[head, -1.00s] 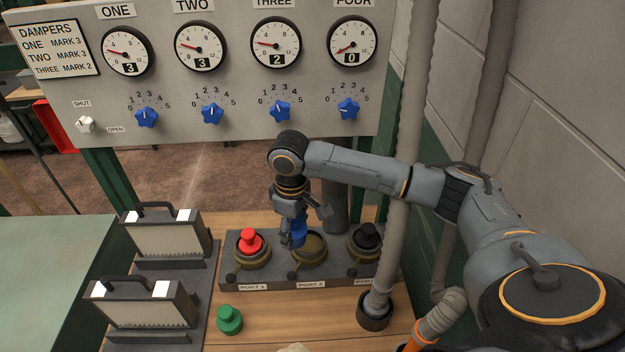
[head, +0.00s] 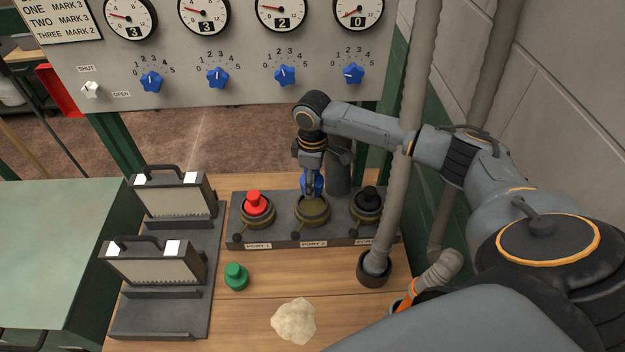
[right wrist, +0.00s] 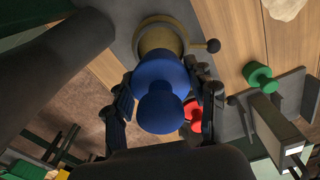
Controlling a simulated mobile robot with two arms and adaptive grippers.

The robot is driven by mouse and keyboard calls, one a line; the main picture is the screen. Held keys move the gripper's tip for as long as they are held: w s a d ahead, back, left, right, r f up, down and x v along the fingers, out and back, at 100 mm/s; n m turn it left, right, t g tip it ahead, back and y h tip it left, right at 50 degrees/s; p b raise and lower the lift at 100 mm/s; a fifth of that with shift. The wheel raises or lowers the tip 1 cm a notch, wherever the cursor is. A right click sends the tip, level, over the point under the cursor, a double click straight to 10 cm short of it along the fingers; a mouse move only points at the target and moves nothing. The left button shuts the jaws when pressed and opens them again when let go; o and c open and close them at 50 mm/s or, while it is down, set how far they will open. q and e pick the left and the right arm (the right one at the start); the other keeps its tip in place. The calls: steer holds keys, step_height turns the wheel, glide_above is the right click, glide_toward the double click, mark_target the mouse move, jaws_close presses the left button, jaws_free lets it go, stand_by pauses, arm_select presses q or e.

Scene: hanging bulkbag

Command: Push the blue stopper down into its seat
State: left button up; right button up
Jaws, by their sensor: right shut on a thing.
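The blue stopper (right wrist: 165,85) is held between the fingers of my right gripper (right wrist: 165,100), which is shut on it. In the head view my right gripper (head: 313,186) is just above the middle port, labelled PORT 2 (head: 312,212), with the blue stopper mostly hidden by the fingers. In the right wrist view the port's brass ring (right wrist: 160,38) shows beyond the stopper, partly covered by it. I cannot tell whether the stopper touches the ring. My left gripper is not in view.
A green stopper (head: 236,277) and a pale lump (head: 294,321) lie on the wooden table in front.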

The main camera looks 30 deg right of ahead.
step_height(320, 180, down, 4)
steer(key=b, duration=0.4)
steer(key=shift+f+p, duration=0.15)
steer(key=shift+p, duration=0.15)
steer(key=shift+f, duration=0.35)
steer(key=shift+r+p, duration=0.1)
steer(key=shift+p, duration=0.5)
steer(key=shift+f, duration=0.2)
steer(key=shift+f, duration=0.65)
stand_by(0.4)
steer(key=o, duration=1.3)
steer(key=shift+f, duration=0.1)
steer(key=shift+c, duration=0.2)
